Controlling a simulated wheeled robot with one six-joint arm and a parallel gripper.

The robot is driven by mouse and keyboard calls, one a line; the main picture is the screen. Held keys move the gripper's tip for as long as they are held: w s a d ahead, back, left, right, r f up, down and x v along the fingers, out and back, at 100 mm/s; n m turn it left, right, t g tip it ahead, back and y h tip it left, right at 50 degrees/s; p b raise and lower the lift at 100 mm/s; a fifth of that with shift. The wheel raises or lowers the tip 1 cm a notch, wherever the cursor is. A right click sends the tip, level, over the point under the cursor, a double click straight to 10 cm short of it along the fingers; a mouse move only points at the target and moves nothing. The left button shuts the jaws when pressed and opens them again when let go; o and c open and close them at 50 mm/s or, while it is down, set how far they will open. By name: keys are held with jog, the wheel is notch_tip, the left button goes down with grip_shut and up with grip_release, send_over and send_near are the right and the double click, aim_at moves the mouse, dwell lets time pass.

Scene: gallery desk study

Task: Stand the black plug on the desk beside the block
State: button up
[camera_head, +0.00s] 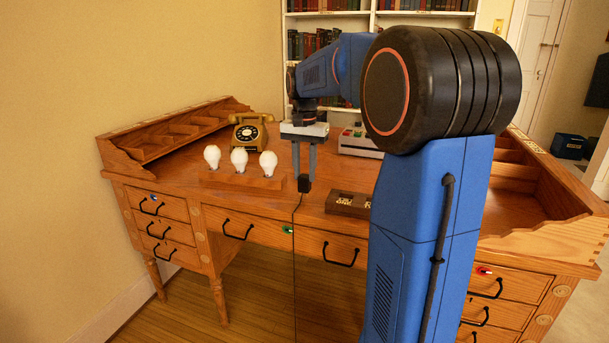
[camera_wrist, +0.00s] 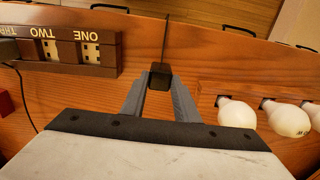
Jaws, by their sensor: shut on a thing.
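The black plug (camera_head: 304,184) is held between the fingertips of my gripper (camera_head: 304,174), which is shut on it near the front edge of the desk (camera_head: 270,207). A cord hangs from the plug over the desk edge. In the wrist view the plug (camera_wrist: 160,76) sits between both fingers (camera_wrist: 159,86). I cannot tell whether the plug touches the desk. The dark brown block (camera_head: 347,204) lies to the right of the plug, apart from it, partly hidden by my arm. In the wrist view the block (camera_wrist: 62,63) shows sockets lettered ONE, TWO and a cut-off third.
Three white bulbs (camera_head: 239,161) stand in a wooden rack (camera_head: 214,181) to the left. A telephone (camera_head: 250,133) stands behind them. A pale device with colored buttons (camera_head: 353,149) stands behind the block.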

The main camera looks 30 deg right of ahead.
aim_at(305, 176)
jog(key=shift+f, duration=0.6)
jog(key=o, duration=1.1)
jog(key=shift+f, duration=0.1)
notch_tip(305, 176, up, 12)
jog(key=shift+r, duration=0.15)
jog(key=s+a+f+n+t, duration=0.1)
jog(key=s+a+f+n, duration=0.2)
jog(key=s, duration=0.7)
jog(key=s+a+f+n+t, duration=0.2)
jog(key=s+a+f+n, duration=0.2)
jog(key=s+a+f, duration=0.3)
jog(key=s+a+f+n+t, duration=0.1)
jog(key=s+a+f+n, duration=0.2)
jog(key=s+f, duration=0.8)
jog(key=shift+s+a+f+t, duration=0.2)
jog(key=shift+s+a+t, duration=0.2)
jog(key=shift+s+a, duration=0.9)
